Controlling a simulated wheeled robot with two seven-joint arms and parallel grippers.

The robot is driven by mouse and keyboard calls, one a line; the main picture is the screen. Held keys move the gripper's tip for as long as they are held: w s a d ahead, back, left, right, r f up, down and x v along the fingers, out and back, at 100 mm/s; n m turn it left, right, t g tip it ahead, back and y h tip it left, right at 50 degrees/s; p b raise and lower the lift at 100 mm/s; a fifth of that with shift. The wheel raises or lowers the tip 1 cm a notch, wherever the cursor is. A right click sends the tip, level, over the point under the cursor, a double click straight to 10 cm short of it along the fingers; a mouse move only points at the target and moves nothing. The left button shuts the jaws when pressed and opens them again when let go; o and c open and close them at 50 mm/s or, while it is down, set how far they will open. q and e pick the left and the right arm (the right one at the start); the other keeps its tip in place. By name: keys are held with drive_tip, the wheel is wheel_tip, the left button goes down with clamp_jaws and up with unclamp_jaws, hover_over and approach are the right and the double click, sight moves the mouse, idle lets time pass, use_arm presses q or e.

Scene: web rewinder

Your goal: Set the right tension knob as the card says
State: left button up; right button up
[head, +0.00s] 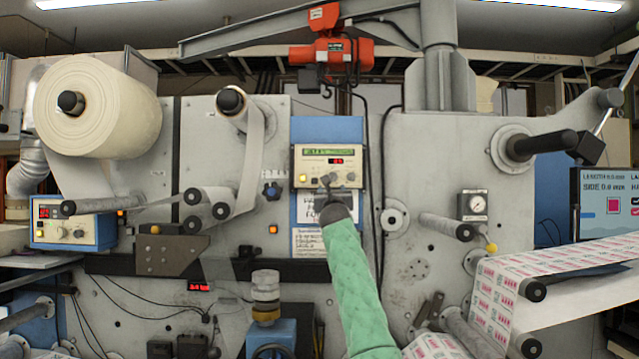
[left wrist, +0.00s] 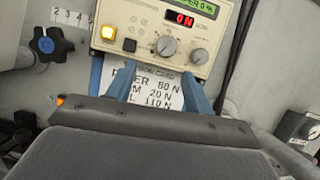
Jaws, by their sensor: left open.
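A cream control unit (head: 328,167) hangs on the machine's front. In the left wrist view its red display (left wrist: 180,19) reads 0 N. Below it are a larger grey knob (left wrist: 164,46) and a smaller knob (left wrist: 200,57) to its right. My left gripper (head: 336,188) is open and empty in front of the unit. Its blue fingers (left wrist: 158,88) stand apart just below the knobs, over the card. My right gripper is out of view.
A second blue-cased unit (head: 72,226) with a red display sits at the far left. A dark blue knob (left wrist: 48,45) with a number scale is left of the control unit. A pressure gauge (head: 473,205) and a printed label web (head: 545,275) are to the right.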

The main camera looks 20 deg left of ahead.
sight(333, 177)
use_arm(q)
drive_tip(key=p+x, duration=0.2)
drive_tip(key=r+p+x, duration=0.1)
drive_tip(key=p+x, duration=0.1)
drive_tip(key=x, duration=0.1)
drive_tip(key=shift+w+d+r, duration=0.1)
drive_tip(key=shift+r, duration=0.05)
drive_tip(key=shift+w+r+p, duration=0.15)
drive_tip(key=shift+w+p, duration=0.15)
drive_tip(key=shift+w, duration=0.05)
drive_tip(key=shift+w+d+r+p, duration=0.15)
drive_tip(key=shift+w+r+p, duration=0.15)
drive_tip(key=shift+w+p, duration=0.05)
drive_tip(key=shift+w, duration=0.2)
drive_tip(key=shift+w+a+f, duration=0.1)
drive_tip(key=shift+a+f, duration=0.05)
drive_tip(key=shift+a, duration=0.1)
drive_tip(key=shift+d, duration=0.1)
drive_tip(key=c, duration=0.8)
drive_tip(key=shift+c, duration=0.9)
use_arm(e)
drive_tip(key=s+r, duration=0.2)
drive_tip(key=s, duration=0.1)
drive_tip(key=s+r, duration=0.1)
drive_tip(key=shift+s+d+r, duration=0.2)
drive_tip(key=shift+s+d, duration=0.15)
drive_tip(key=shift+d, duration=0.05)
